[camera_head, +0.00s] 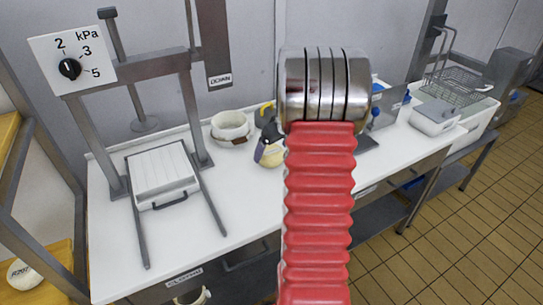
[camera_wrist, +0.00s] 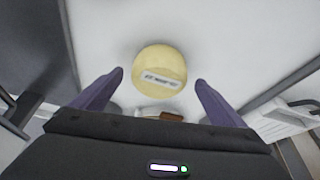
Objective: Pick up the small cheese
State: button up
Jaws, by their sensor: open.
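The small cheese is a pale yellow round with a white printed label; it shows in the wrist view (camera_wrist: 160,62) on a white surface. My gripper (camera_wrist: 159,77) is open, with its two purple fingers apart to the left and right of the cheese, touching neither side. How high the fingertips are above the surface I cannot tell.
A white bowl-like container (camera_head: 231,127) with a brown part stands close by on the white table (camera_head: 190,250). A press with a white slatted block (camera_head: 162,172) is at left. A grey-white box (camera_head: 436,116) and a wire basket (camera_head: 455,88) are at right.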

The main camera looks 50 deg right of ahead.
aim_at(272, 150)
jog(key=x, duration=0.3)
jog(key=shift+w+d+f, duration=0.1)
jog(key=shift+c, duration=0.5)
jog(key=c, duration=1.3)
jog(key=shift+c, duration=0.2)
notch_tip(272, 150, up, 10)
jog(key=shift+r, duration=0.1)
dwell(0.4)
